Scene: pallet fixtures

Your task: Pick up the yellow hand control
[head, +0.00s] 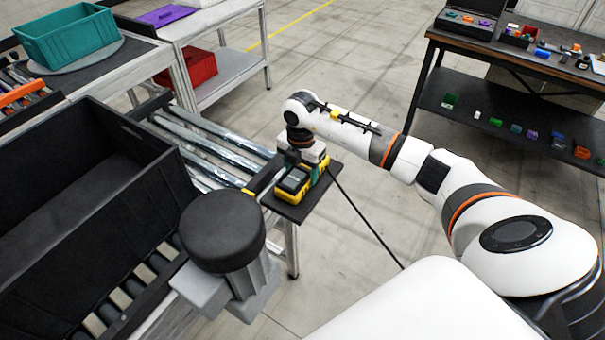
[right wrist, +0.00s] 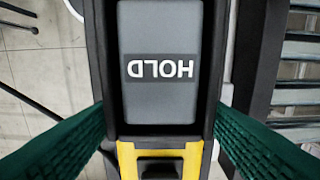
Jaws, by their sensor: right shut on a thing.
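The yellow hand control (head: 294,182) is a yellow and black box at a small dark shelf (head: 292,207) beside the roller conveyor. My right gripper (head: 313,168) is right at it, coming from above. In the right wrist view the hand control (right wrist: 160,65) fills the middle, with a grey screen reading HOLD upside down and a yellow part below. The green fingers of my right gripper (right wrist: 160,135) press on both its sides. I cannot tell whether the hand control still touches the shelf. My left gripper is not in view.
A large black crate (head: 140,140) sits on the conveyor at left. A round black-topped post (head: 222,230) stands close to the small shelf. A dark cable (head: 365,220) runs down to the floor. A table with small parts (head: 520,50) is at back right.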

